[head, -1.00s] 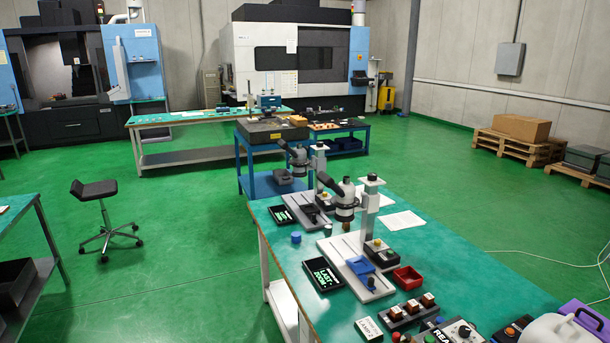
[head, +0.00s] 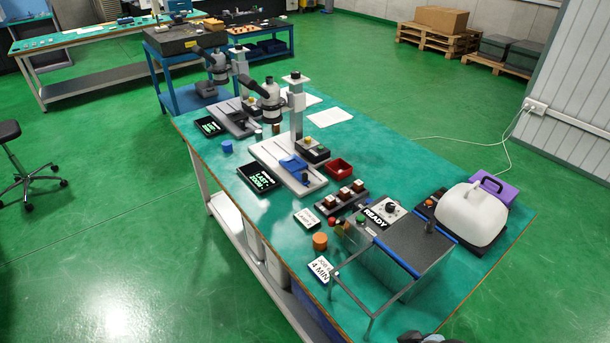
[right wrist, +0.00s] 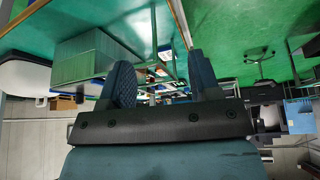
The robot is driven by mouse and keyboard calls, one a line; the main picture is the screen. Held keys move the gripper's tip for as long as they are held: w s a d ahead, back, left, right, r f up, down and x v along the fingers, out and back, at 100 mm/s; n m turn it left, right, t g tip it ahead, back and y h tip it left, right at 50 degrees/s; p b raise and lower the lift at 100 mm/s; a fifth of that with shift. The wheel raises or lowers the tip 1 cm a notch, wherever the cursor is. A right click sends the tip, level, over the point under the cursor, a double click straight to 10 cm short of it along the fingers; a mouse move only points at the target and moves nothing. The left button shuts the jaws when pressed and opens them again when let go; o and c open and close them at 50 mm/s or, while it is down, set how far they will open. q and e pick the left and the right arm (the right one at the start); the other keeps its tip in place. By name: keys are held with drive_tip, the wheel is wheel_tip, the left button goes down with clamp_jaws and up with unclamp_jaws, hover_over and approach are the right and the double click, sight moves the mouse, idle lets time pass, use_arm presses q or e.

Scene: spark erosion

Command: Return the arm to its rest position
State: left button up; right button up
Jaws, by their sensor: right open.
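My right gripper (right wrist: 160,68) shows in the right wrist view with its two dark padded fingers spread apart and nothing between them. That view is upside down, with the green bench top and a grey box (right wrist: 90,60) beyond the fingers. In the head view only a dark shape (head: 430,338) shows at the bottom edge, at the bench's near end; it may be part of my right arm. My left gripper is not in view.
The green bench (head: 215,185) carries two microscopes, a red tray (head: 340,167), a grey box labelled READY (head: 400,250) with a metal frame, and a white canister (head: 470,214). A stool (head: 10,135) stands left. The green floor around the bench is largely clear.

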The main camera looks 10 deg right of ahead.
drive_tip(key=w+a+f+t+y, duration=0.2)
drive_tip(key=a+f+t, duration=0.3)
drive_tip(key=f, duration=0.4)
drive_tip(key=shift+w+f+n+t, duration=0.4)
drive_tip(key=shift+w, duration=0.25)
drive_tip(key=shift+a, duration=0.1)
idle(1.1)
